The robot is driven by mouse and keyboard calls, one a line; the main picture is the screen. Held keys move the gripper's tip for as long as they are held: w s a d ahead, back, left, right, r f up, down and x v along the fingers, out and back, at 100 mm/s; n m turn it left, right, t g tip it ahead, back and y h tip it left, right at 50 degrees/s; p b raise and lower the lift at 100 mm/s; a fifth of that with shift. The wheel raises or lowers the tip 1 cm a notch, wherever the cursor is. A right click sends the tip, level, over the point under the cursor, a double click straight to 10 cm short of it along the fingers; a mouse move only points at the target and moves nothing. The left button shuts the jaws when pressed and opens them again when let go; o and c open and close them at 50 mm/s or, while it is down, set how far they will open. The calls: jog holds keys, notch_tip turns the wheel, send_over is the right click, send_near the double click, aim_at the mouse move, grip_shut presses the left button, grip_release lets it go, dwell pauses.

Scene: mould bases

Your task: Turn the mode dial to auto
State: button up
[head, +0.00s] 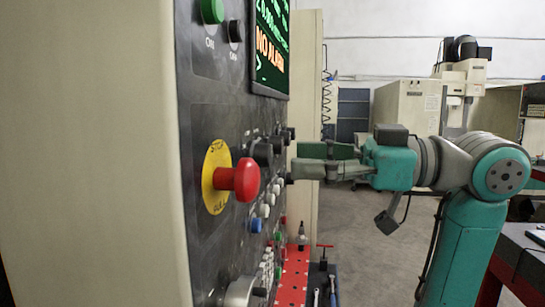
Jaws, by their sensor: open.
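The control panel (205,120) is seen at a steep slant on the left. Black knobs stick out of its middle, one nearer black knob (262,153) and another just behind it (280,141). I cannot tell from this angle which is the mode dial, and no labels or pointer setting can be read. My gripper (298,160) is open and empty, its fingers pointing left at the panel beside the knobs. The fingertips are close to the panel face; whether they touch a knob cannot be told.
A red stop button (240,180) on a yellow disc juts out nearer the camera. A screen (270,48) reads "NO ALARM" above. Coloured buttons (257,225) sit below the knobs. A red perforated rack (293,275) with tools stands low behind. The floor (370,235) behind my arm is open.

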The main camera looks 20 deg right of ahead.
aim_at(271, 157)
jog(key=shift+x, duration=2.6)
jog(key=c, duration=1.1)
